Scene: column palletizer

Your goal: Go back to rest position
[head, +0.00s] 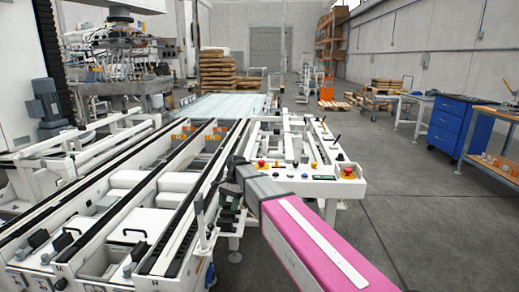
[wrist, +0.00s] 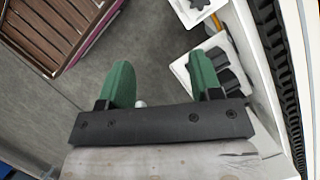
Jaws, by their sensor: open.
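My gripper (wrist: 161,82) shows in the wrist view with its two green fingers apart and nothing between them. Grey floor lies behind the gap, along with a small pale round-tipped part. The right finger overlaps a white machine part with dark blocks (wrist: 228,70) in the picture; whether they touch cannot be told. In the head view my pink arm reaches in from the lower right, its dark end beside the white conveyor frame (head: 140,232). The fingers cannot be made out clearly there.
A panel with red and yellow buttons (head: 300,172) stands just beyond my arm. Stacked wooden pallets (head: 217,70) are at the back. A blue drawer cabinet (head: 452,127) and a workbench (head: 492,165) are at the right. The grey floor (head: 400,195) between is clear.

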